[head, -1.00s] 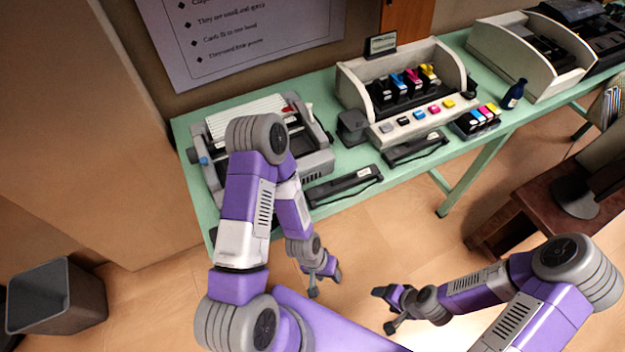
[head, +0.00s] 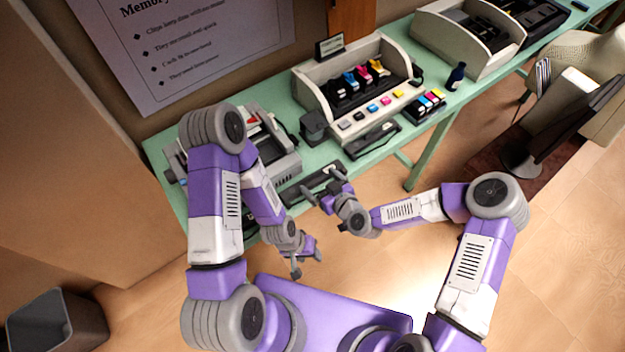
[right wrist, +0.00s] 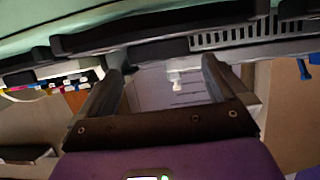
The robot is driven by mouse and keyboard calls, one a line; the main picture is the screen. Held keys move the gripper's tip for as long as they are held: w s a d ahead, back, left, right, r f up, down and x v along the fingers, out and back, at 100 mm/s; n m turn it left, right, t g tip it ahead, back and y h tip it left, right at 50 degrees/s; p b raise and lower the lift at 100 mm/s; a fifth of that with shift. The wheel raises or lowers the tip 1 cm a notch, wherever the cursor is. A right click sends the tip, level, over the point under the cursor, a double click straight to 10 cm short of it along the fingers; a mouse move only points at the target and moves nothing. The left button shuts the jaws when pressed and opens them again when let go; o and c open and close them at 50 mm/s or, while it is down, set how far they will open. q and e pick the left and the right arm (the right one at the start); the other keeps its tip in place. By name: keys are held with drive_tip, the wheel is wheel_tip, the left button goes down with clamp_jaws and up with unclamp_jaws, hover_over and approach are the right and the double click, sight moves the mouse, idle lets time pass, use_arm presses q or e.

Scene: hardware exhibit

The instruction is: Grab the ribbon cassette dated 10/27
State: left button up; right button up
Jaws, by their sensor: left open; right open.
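The other cassette (head: 372,141) lies farther right, in front of the ink cartridge display. Dates on their labels are too small to read. In the right wrist view my open right gripper (right wrist: 163,68) has nothing between its fingers; a long dark bar crosses above them. My left gripper (head: 305,260) is open and empty, below the table's front edge.
A printer (head: 270,140) stands at the table's left, partly behind my left arm. A beige display (head: 305,88) holds coloured cartridges, with a small cartridge group (head: 425,106) and a dark bottle (head: 455,77) to its right. The floor before the table is clear.

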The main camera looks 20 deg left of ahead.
sight(313, 175)
drive_tip(key=x, duration=0.3)
drive_tip(key=shift+w+a+f, duration=0.1)
drive_tip(key=shift+w+f, duration=0.05)
drive_tip(key=c, duration=0.9)
